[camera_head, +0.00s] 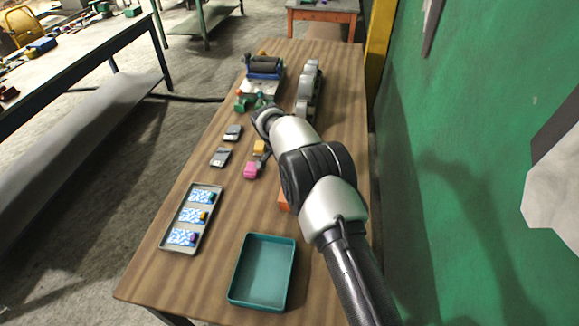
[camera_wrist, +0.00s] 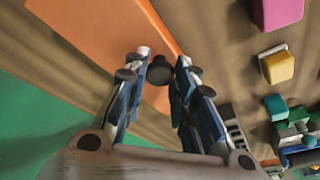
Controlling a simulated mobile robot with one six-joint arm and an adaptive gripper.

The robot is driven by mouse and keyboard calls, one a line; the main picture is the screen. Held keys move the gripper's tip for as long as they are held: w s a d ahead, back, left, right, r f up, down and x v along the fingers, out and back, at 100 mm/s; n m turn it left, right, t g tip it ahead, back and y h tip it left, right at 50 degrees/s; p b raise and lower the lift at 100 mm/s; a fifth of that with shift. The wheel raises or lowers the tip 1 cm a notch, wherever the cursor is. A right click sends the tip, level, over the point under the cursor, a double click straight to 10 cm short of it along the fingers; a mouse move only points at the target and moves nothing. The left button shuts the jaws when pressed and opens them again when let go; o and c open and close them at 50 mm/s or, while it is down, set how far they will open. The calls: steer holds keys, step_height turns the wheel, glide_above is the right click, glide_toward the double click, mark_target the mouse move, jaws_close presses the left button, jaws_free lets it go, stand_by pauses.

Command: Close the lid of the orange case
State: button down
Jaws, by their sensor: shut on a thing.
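The orange case (camera_head: 284,201) is mostly hidden behind my arm in the head view; only a small orange part shows at the arm's edge. In the wrist view a broad orange surface of the case (camera_wrist: 95,32) fills the upper left. A round black knob (camera_wrist: 159,71) sits by its edge, between my fingertips. My gripper (camera_wrist: 160,76) is closed on this knob. I cannot tell the lid's angle or how far open it stands. The fingers are not clearly seen in the head view.
A pink block (camera_head: 250,170) and a yellow block (camera_head: 260,147) lie left of my arm. A teal tray (camera_head: 234,301) and a grey tray with cards (camera_head: 167,243) stand nearer. Machines stand at the table's far end. A green wall (camera_head: 480,150) runs along the right.

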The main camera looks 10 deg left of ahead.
steer(key=shift+a+r, duration=0.1)
steer(key=shift+a, duration=0.4)
steer(key=c, duration=1.7)
jaws_free()
steer(key=o, duration=0.4)
steer(key=shift+w+a, duration=0.1)
steer(key=shift+a, duration=0.05)
steer(key=shift+r, duration=0.25)
steer(key=v, duration=1.1)
